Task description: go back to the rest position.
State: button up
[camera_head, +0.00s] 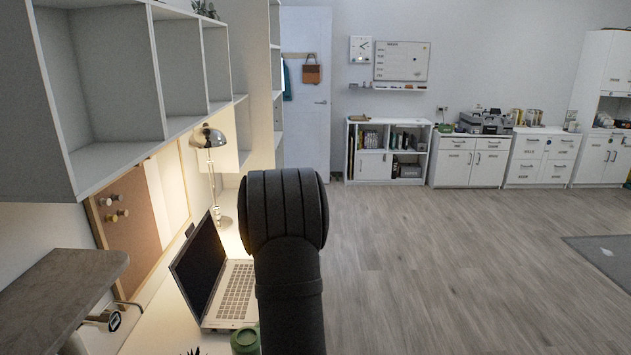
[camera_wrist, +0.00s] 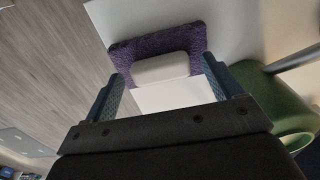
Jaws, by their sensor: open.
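My gripper (camera_wrist: 163,70) shows in the wrist view with its two blue-grey fingers spread apart. Nothing is held between them. Beyond the fingertips, a purple rough-textured pad (camera_wrist: 123,53) lies on the white desk, with a pale rounded block (camera_wrist: 160,69) on or against it. I cannot tell how far the fingertips are from them. In the head view, my dark arm stands in front of the desk and my gripper is not visible.
A green cup (camera_wrist: 270,100) is close by the right finger; a green cup top also shows in the head view (camera_head: 245,340). An open laptop (camera_head: 235,292) and a lamp (camera_head: 212,170) stand on the desk. White shelves (camera_head: 105,155) overhang the left.

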notch_tip(320, 180, up, 12)
notch_tip(320, 180, down, 12)
jog(key=shift+f, duration=0.25)
jog(key=shift+r, duration=0.15)
notch_tip(320, 180, up, 4)
jog(key=shift+f, duration=0.1)
jog(key=s+d+r, duration=0.4)
jog(key=d+r, duration=0.3)
jog(key=d, duration=0.4)
jog(key=w+a+f, duration=0.1)
jog(key=w+f, duration=0.2)
jog(key=w+a+f, duration=0.2)
jog(key=w+f, duration=0.1)
jog(key=w, duration=0.1)
jog(key=w+a+f, duration=0.1)
jog(key=w+f, duration=0.3)
jog(key=shift+a+f, duration=0.1)
jog(key=shift+a, duration=0.05)
jog(key=shift+w+a+r, duration=0.25)
jog(key=shift+a+r, duration=0.1)
jog(key=shift+r, duration=0.1)
jog(key=shift+w+a+r, duration=0.2)
jog(key=shift+a+r, duration=0.1)
jog(key=shift+r, duration=0.15)
jog(key=shift+w+a+r, duration=0.2)
jog(key=shift+a+r, duration=0.15)
jog(key=shift+r, duration=0.15)
